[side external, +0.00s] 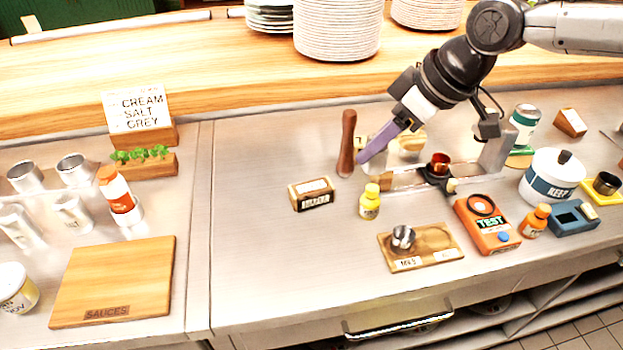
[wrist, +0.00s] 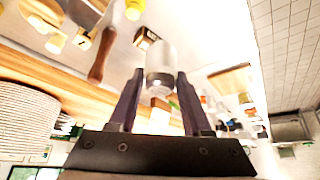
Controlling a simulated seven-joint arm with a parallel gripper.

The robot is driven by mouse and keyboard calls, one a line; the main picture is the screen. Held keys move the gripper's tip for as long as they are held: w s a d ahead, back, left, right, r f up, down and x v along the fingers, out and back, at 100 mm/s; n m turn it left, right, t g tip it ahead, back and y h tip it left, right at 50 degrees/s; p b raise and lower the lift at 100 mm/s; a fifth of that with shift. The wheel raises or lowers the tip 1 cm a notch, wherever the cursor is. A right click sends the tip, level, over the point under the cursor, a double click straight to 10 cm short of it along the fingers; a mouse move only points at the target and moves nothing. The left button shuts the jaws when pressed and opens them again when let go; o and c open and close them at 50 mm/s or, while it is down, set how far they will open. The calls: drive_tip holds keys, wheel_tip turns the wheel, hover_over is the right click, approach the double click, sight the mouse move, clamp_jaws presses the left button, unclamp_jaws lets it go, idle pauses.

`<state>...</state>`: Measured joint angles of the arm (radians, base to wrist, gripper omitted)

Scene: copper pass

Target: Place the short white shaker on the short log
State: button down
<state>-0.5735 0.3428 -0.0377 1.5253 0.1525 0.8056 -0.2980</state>
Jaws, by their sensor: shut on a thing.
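My gripper (side external: 362,157) reaches down and left above the counter. In the wrist view, its fingers (wrist: 160,82) are shut on a short white, slightly shiny cylinder (wrist: 160,60), which appears to be the shaker. No thing is plainly a short log. A small wooden block (side external: 312,194) with a dark label lies left of and below the fingertips, and a block like it shows in the wrist view (wrist: 145,38). An upright brown wooden rod (side external: 347,143) stands just left of the fingertips; it also shows in the wrist view (wrist: 102,55).
A yellow bottle (side external: 370,203), a wooden tray (side external: 447,253) with a metal cup, and an orange TEST device (side external: 487,224) stand at the front. A white pot (side external: 552,178) is at right. A cutting board (side external: 115,280) lies at left. Counter left of the block is clear.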

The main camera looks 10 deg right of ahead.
drive_tip(key=w+a+f, duration=0.2)
drive_tip(key=w+f, duration=0.1)
drive_tip(key=w+a+f, duration=0.3)
drive_tip(key=w, duration=0.1)
drive_tip(key=w+a+f, duration=0.2)
drive_tip(key=w+f, duration=0.1)
drive_tip(key=shift+w+a+f, duration=0.1)
drive_tip(key=shift+w+a, duration=0.15)
drive_tip(key=shift+w, duration=0.05)
drive_tip(key=shift+w+a+f, duration=0.1)
drive_tip(key=shift+w+f, duration=0.05)
drive_tip(key=shift+f, duration=1.6)
drive_tip(key=shift+f, duration=0.15)
drive_tip(key=shift+c, duration=1.7)
unclamp_jaws()
drive_tip(key=v, duration=1.2)
